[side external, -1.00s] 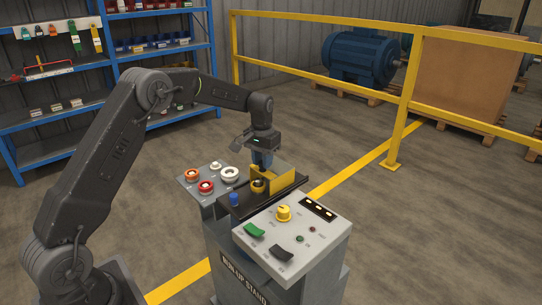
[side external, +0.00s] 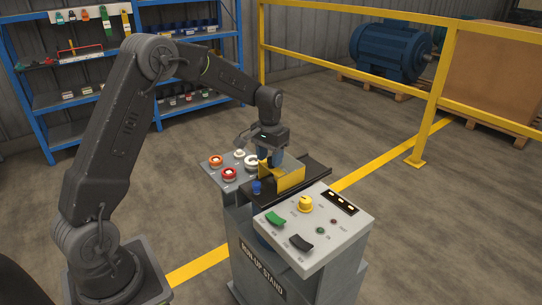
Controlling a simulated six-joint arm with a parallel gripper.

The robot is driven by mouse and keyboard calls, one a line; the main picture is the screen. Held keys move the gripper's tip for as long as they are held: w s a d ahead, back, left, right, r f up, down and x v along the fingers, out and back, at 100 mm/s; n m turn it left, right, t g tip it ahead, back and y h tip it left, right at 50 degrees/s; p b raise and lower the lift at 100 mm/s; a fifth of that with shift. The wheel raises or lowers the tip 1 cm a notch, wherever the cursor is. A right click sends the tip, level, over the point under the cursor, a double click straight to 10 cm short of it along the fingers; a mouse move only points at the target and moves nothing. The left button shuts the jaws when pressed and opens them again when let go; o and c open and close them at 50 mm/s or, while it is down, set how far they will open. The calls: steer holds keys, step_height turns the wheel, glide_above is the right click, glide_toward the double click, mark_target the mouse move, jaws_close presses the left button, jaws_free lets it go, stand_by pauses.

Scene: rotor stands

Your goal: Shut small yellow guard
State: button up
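The small yellow guard (side external: 284,179) sits on the dark tray (side external: 318,169) in the middle of the stand. Its yellow front face stands in view and hides the small round part inside. I cannot tell whether the guard is fully shut.
A blue knob (side external: 256,187) stands left of the guard. Red, orange and white buttons (side external: 229,173) lie on the left panel. The front panel (side external: 345,228) carries a yellow knob (side external: 305,203) and green and black rockers. A yellow railing (side external: 433,100) stands behind.

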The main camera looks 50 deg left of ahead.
steer(key=shift+o, duration=0.5)
steer(key=shift+r, duration=0.1)
steer(key=shift+w+r, duration=0.1)
steer(key=shift+r, duration=0.25)
step_height(320, 180, up, 13)
steer(key=s+d+r+m+t, duration=0.1)
steer(key=s+d+r+t, duration=0.15)
steer(key=s+d, duration=0.5)
steer(key=s+d+r+m+t, duration=0.1)
steer(key=s+d+r, duration=0.3)
steer(key=s, duration=0.7)
steer(key=s+d+f+m+t, duration=0.1)
steer(key=s+d+f+t, duration=0.1)
steer(key=s+f, duration=0.3)
steer(key=s+d, duration=0.1)
steer(key=s, duration=0.2)
steer(key=shift+s+d+f, duration=0.2)
steer(key=shift+s+d, duration=0.05)
steer(key=shift+s, duration=0.05)
